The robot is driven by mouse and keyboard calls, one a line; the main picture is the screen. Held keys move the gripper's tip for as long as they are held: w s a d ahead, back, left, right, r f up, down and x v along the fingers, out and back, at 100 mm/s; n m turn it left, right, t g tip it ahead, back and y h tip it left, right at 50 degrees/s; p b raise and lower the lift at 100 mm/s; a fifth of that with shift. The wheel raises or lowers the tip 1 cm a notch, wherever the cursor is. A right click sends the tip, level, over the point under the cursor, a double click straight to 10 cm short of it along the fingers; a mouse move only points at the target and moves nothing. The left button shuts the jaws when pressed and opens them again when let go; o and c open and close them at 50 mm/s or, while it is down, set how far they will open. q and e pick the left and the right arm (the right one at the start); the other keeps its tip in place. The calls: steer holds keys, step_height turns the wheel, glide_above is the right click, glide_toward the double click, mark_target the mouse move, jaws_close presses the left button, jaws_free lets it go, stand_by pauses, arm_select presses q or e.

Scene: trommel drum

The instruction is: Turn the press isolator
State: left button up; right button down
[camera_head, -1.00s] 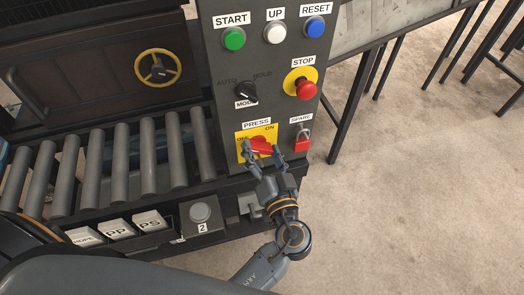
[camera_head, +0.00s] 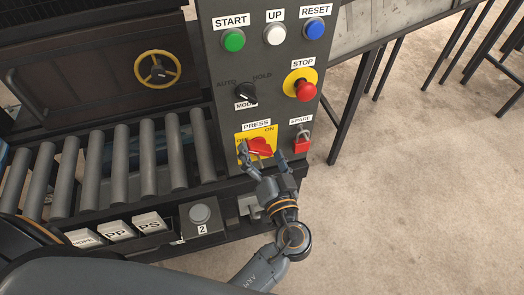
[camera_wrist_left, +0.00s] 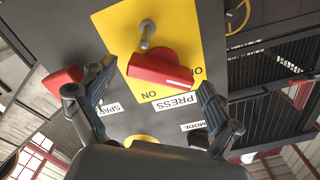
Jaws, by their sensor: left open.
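The press isolator is a red rotary handle (camera_head: 259,147) on a yellow plate (camera_head: 270,132) labelled PRESS, low on the grey control panel. In the left wrist view the red handle (camera_wrist_left: 160,70) lies between my open fingers, with a clear gap to each. A grey metal piece (camera_wrist_left: 146,35) shows on the yellow plate beside it. My left gripper (camera_head: 262,160) is open just in front of the handle and below it in the head view; its fingers partly cover the plate's lower edge. My right gripper is not in view.
A red padlock (camera_head: 302,142) under the SPARE label hangs close to the right of the isolator. Above are the black MODE knob (camera_head: 246,93) and the red STOP button (camera_head: 305,90). Rollers (camera_head: 120,160) lie left; open floor lies right.

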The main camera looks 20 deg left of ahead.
arm_select(q)
steer(key=v, duration=0.7)
steer(key=shift+s+d, duration=0.15)
steer(key=shift+s, duration=0.1)
steer(key=shift+c, duration=0.2)
